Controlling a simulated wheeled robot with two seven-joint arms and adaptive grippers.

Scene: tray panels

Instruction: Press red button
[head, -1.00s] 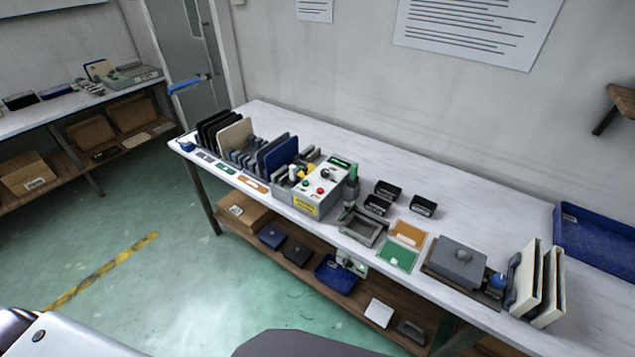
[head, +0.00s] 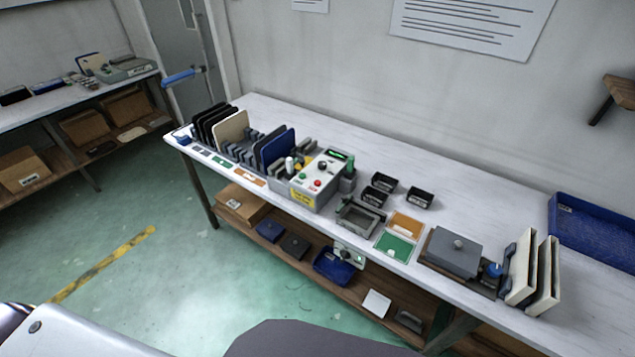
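The red button (head: 318,183) is a small round dot on the top of a light grey control box (head: 310,197) near the middle of the workbench. A green button (head: 300,175) sits to its left and a dark knob (head: 322,165) behind it. A green-lit display is at the back of the box, and a yellow label is on its front. Nothing covers the red button. Neither of my grippers shows in the head view; only parts of my own body show along the bottom edge.
The box stands on a long white workbench (head: 480,218). A rack with dark, cream and blue panels (head: 274,148) is left of it. A grey frame (head: 357,218), small black bins (head: 384,183) and a green card (head: 395,247) are to its right. Green floor is free in front.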

